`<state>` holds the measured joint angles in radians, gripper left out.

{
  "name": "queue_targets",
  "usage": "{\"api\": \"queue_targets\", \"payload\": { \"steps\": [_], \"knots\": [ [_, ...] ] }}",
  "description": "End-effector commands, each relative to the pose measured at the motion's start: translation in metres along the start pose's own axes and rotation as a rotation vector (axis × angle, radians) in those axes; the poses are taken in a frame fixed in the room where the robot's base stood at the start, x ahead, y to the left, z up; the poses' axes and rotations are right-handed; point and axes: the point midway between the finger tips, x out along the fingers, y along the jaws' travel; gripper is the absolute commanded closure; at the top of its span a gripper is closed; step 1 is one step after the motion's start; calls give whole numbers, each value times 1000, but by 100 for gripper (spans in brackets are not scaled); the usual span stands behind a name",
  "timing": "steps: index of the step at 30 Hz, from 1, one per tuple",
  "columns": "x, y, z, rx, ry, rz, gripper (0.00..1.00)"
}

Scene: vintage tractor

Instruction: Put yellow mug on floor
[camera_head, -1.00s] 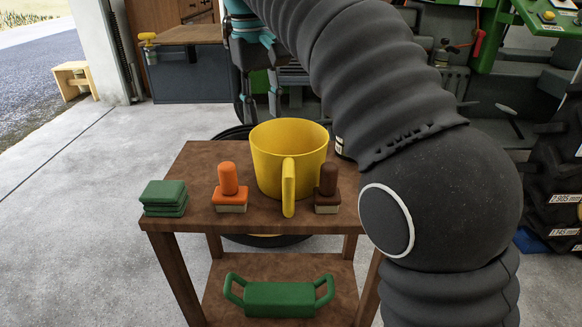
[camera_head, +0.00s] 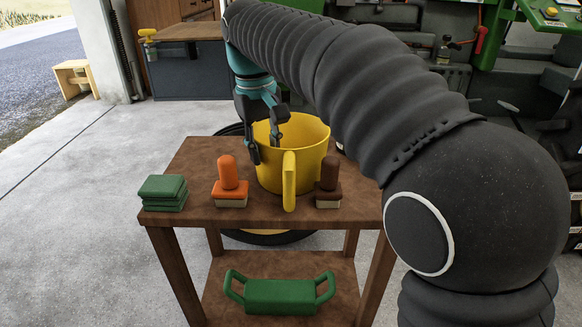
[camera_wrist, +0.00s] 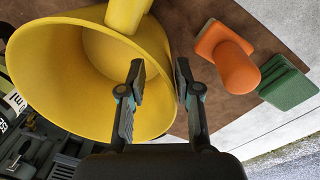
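The yellow mug (camera_head: 300,168) stands upright on the brown wooden table (camera_head: 255,217), its handle toward the head camera. My gripper (camera_head: 266,148) is lowered at the mug's left rim, one finger inside the mug and one outside. In the wrist view my gripper (camera_wrist: 158,88) is open, with a gap between the fingers, and the wall of the mug (camera_wrist: 60,60) runs between them. I cannot tell whether either finger touches the wall. The floor (camera_head: 75,240) is grey concrete.
An orange-handled brush (camera_head: 230,180) and a brown-handled brush (camera_head: 329,185) flank the mug. Folded green cloths (camera_head: 163,193) lie at the table's left corner. A green caddy (camera_head: 280,297) sits on the lower shelf. The floor left of the table is clear.

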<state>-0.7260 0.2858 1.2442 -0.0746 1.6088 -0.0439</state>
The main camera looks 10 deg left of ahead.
Motion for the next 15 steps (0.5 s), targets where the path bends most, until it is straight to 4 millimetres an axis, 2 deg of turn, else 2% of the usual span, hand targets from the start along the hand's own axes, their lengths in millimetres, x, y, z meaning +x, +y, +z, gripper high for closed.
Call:
{"api": "queue_targets", "payload": {
  "steps": [1,6,15],
  "knots": [
    [10,-2,0,-1,-2,0,67],
    [30,-3,1,0,-2,0,67],
    [35,-2,0,0,1,0,67]
  ]
}}
